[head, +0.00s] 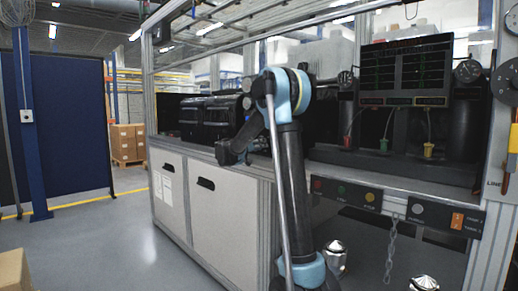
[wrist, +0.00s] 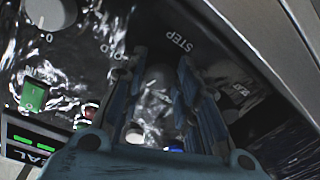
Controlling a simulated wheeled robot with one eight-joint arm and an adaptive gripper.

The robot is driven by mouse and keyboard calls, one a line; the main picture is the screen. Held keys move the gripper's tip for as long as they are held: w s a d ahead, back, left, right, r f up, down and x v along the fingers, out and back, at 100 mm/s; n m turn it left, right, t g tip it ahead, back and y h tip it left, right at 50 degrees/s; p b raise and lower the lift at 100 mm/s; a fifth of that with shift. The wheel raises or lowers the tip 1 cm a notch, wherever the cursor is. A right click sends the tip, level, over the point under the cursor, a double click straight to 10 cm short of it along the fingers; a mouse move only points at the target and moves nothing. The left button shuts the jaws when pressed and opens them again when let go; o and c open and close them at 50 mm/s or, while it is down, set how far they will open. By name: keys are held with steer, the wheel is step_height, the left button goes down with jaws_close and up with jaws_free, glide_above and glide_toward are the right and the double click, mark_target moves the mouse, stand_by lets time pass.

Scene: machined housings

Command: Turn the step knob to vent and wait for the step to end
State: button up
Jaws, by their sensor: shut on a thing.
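In the wrist view a rounded, shiny step knob (wrist: 157,92) sits between the two blue-grey fingers of my gripper (wrist: 160,100), under the printed word STEP. The fingers are shut on it, one on each side. The word HOLD is printed at the upper left of the knob. Which mark the knob points to cannot be told, and a vent label is not readable. In the head view my gripper (head: 232,152) is at the black machine on the bench; the knob is hidden there.
In the wrist view a grey dial (wrist: 50,12) marked 0, a green switch (wrist: 34,96) and a lit green display (wrist: 30,142) lie left of my gripper. In the head view a rack with a dark display board (head: 405,75) stands at right.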

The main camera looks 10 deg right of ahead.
steer(key=n, duration=0.4)
steer(key=shift+r+n, duration=0.1)
steer(key=shift+n, duration=0.2)
steer(key=n, duration=0.4)
steer(key=shift+g, duration=0.3)
steer(key=n, duration=0.5)
steer(key=shift+w+a+r, duration=0.1)
steer(key=shift+r, duration=0.05)
steer(key=shift+n+g, duration=0.5)
steer(key=shift+n, duration=1.2)
steer(key=o, duration=1.1)
steer(key=shift+c, duration=0.2)
